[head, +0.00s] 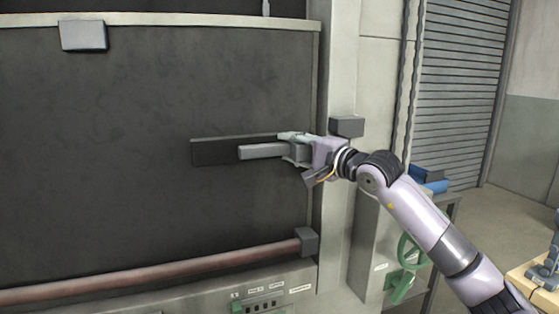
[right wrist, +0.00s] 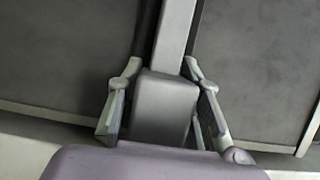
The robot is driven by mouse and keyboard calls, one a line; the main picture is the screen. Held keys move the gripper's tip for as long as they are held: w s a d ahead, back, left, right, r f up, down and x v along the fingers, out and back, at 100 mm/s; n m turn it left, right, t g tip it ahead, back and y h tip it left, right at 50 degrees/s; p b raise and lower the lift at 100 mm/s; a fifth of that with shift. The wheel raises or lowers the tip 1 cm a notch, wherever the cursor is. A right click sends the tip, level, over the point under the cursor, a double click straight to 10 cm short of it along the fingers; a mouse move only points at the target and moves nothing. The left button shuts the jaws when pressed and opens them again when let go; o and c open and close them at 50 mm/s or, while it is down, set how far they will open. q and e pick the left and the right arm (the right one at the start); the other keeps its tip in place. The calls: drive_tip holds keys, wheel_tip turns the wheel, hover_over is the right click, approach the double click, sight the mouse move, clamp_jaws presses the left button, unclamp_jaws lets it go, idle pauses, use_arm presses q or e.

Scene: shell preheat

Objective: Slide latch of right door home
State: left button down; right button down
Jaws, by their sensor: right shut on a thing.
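The right door (head: 130,100) is a large dark panel filling the left of the head view. Its latch (head: 262,151) is a light grey bar lying level on a dark backing plate (head: 212,151). My right gripper (head: 294,147) reaches in from the right and is shut on the right end of the latch. In the right wrist view, the two fingers (right wrist: 162,75) stand on either side of the latch's grey block, and the bar (right wrist: 174,35) runs away from it. The fingers and wrist hide the latch's right end. My left gripper is out of view.
A grey block (head: 347,126) sits on the pale door frame just above my right wrist. A reddish horizontal bar (head: 150,276) runs below, ending in a grey bracket (head: 307,241). A green handwheel (head: 409,252) is below my forearm. A control panel (head: 264,304) is at the bottom.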

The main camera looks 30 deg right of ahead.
drive_tip(key=shift+d+f, duration=0.1)
drive_tip(key=shift+d, duration=0.45)
drive_tip(key=shift+s+a, duration=0.1)
drive_tip(key=shift+a, duration=0.05)
drive_tip(key=c, duration=1.5)
unclamp_jaws()
drive_tip(key=o, duration=0.4)
drive_tip(key=shift+s+d, duration=0.1)
drive_tip(key=shift+d, duration=0.2)
drive_tip(key=shift+a, duration=0.1)
drive_tip(key=shift+a, duration=0.15)
